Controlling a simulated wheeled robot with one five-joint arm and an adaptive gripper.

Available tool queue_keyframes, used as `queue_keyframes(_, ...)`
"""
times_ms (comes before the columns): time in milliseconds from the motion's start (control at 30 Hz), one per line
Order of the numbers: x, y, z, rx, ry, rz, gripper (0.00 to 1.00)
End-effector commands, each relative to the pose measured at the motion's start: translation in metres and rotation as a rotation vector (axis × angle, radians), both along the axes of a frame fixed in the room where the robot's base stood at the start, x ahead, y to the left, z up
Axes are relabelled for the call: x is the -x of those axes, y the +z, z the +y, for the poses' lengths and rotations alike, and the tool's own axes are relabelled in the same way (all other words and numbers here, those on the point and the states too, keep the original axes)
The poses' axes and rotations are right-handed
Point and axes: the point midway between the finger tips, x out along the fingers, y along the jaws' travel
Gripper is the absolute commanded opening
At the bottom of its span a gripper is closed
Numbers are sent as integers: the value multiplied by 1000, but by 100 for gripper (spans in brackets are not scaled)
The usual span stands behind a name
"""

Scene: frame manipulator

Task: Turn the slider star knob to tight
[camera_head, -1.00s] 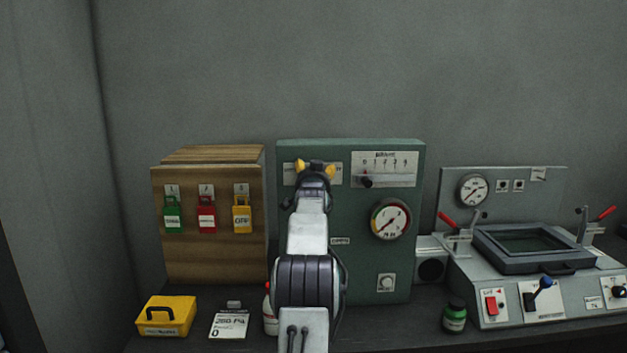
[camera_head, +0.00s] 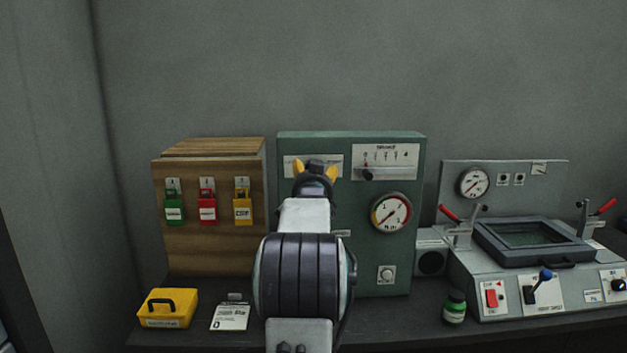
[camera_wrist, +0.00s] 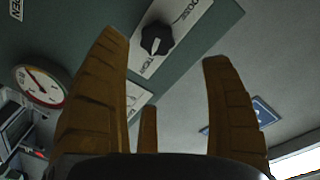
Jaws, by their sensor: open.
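The knob's white pointer mark is small. In the head view, the plate (camera_head: 292,168) shows on the green cabinet (camera_head: 350,260), but the knob is hidden behind my arm and gripper. My gripper (camera_head: 316,172) is open and empty. Its yellow fingers (camera_wrist: 160,100) stand apart, with the knob beyond them, between their tips in the picture and not touched.
A slider scale (camera_head: 385,160) and a round gauge (camera_head: 390,213) are on the cabinet's right side. A wooden board (camera_head: 210,250) with padlocks stands left. A grey machine (camera_head: 500,270) is at right.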

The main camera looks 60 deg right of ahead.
Motion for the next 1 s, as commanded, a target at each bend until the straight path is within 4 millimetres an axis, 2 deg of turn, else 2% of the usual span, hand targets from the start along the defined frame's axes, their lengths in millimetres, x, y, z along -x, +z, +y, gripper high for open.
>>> queue_keyframes(333,10,1,18,1,0,-1,74)
queue_keyframes(1000,11,1,20,1,0,-1,74)
